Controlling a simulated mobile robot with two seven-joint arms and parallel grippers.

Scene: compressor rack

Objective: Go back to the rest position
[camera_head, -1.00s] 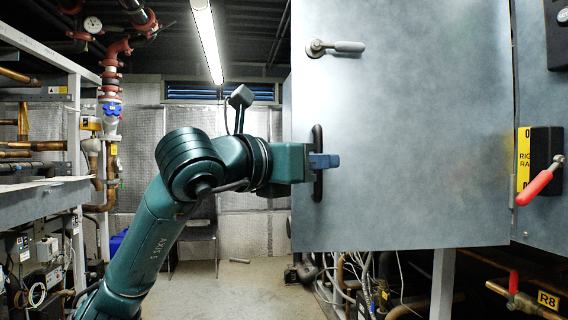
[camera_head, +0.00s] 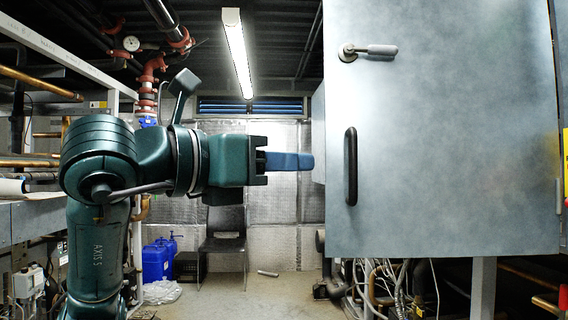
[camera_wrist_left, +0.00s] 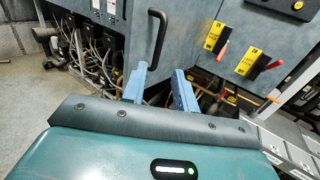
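My left gripper (camera_head: 290,161) points to the right in the head view, left of the grey cabinet door and clear of its black vertical handle (camera_head: 351,166). In the left wrist view its two blue fingers (camera_wrist_left: 160,88) stand apart with nothing between them. The black handle (camera_wrist_left: 157,35) shows beyond them, untouched. The grey cabinet door (camera_head: 450,130) looks shut, with a lever latch (camera_head: 368,51) near its top left. My right gripper is not in view.
Pipes and cables (camera_head: 400,285) hang below the cabinet. A chair (camera_head: 224,240) and blue jugs (camera_head: 158,259) stand at the back left. A shelf frame with copper pipes (camera_head: 35,82) is at the left. The floor (camera_head: 235,300) between is mostly open.

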